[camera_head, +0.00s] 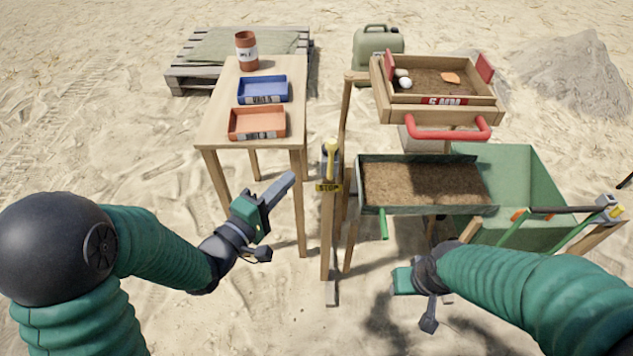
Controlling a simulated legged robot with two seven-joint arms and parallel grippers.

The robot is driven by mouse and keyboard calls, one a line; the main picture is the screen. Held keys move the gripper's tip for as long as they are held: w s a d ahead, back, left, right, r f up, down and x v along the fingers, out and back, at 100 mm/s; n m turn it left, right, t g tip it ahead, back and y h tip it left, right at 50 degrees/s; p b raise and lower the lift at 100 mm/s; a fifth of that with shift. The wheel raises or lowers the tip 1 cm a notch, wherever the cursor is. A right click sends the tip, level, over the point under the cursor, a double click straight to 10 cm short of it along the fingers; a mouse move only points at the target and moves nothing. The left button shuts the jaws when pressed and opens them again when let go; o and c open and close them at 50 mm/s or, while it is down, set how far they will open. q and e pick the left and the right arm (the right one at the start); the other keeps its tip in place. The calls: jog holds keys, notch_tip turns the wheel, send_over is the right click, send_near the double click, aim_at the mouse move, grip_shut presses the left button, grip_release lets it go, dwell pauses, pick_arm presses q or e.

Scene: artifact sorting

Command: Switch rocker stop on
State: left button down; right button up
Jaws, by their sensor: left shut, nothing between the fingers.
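The rocker stop is a yellow lever (331,160) on top of a wooden post, with a yellow label reading STOP (328,188) just below it. The lever looks roughly upright. My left gripper (290,180) is shut and empty, left of the post and apart from the lever, its fingers pointing up and right. My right gripper (402,280) is low, right of the post and below the soil tray; its fingers are mostly hidden, so I cannot tell their state. The wooden sieve box (385,105) with a red handle (435,133) holds soil, whitish lumps and an orange piece.
A wooden table (220,125) at left bears a blue tray (262,90), an orange tray (256,123) and a brown jar (246,52). A soil tray (372,211) and green bin (520,165) stand at right. A pallet (190,78) and jerrycan (378,42) are behind.

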aim_at(331, 159)
pick_arm(q)
jog(key=w+d, duration=0.5)
jog(key=d, duration=0.1)
jog(key=shift+d+b, duration=0.35)
jog(key=shift+d, duration=0.05)
pick_arm(e)
jog(key=shift+s+x, duration=0.25)
jog(key=shift+x, duration=0.95)
pick_arm(q)
jog(key=shift+w+r, duration=0.1)
jog(key=shift+w, duration=0.05)
